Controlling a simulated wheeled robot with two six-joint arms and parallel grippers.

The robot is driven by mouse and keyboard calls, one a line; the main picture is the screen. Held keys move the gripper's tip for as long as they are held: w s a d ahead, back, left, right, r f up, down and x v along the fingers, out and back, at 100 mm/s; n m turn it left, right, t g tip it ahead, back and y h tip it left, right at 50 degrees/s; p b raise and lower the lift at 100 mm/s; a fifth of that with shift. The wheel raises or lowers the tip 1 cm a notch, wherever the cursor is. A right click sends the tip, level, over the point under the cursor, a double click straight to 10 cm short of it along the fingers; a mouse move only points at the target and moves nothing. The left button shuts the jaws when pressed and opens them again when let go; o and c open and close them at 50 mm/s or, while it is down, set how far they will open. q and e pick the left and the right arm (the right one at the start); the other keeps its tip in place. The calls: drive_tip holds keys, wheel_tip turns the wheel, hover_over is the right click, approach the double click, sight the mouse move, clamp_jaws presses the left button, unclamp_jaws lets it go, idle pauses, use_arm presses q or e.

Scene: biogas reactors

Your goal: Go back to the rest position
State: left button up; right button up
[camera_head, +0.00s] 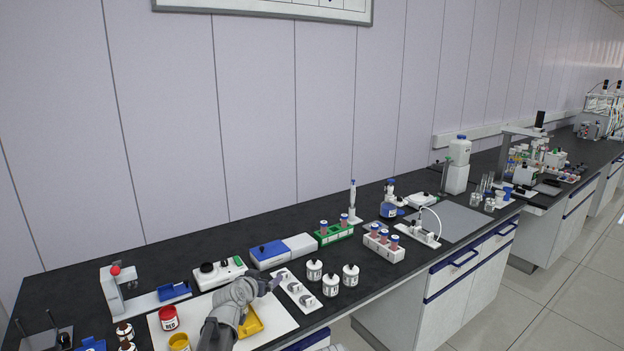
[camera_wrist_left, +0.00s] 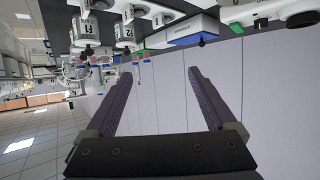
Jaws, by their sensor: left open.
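My left gripper (camera_head: 268,284) is over the front part of the bench, above the white mat's right side. In the left wrist view its two dark fingers (camera_wrist_left: 160,74) are spread wide with nothing between them. That view is upside down, with the wall behind the fingers and the bench items along the top. My grey left arm hides part of the white mat (camera_head: 196,303) and part of a yellow tray (camera_head: 251,322). My right gripper is not in view.
Close by are a white holder strip (camera_head: 294,287), white labelled bottles (camera_head: 331,285), a blue-and-white box (camera_head: 270,254) and a red-lidded jar (camera_head: 168,318). A green tube rack (camera_head: 334,234) and white tube rack (camera_head: 384,245) stand to the right. The bench's back left is bare.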

use_arm(q)
drive_tip(key=s+d+r+p, duration=0.1)
drive_tip(key=d, duration=1.2)
drive_tip(key=shift+s+d+r+m+h, duration=0.3)
drive_tip(key=shift+s+r+h, duration=0.1)
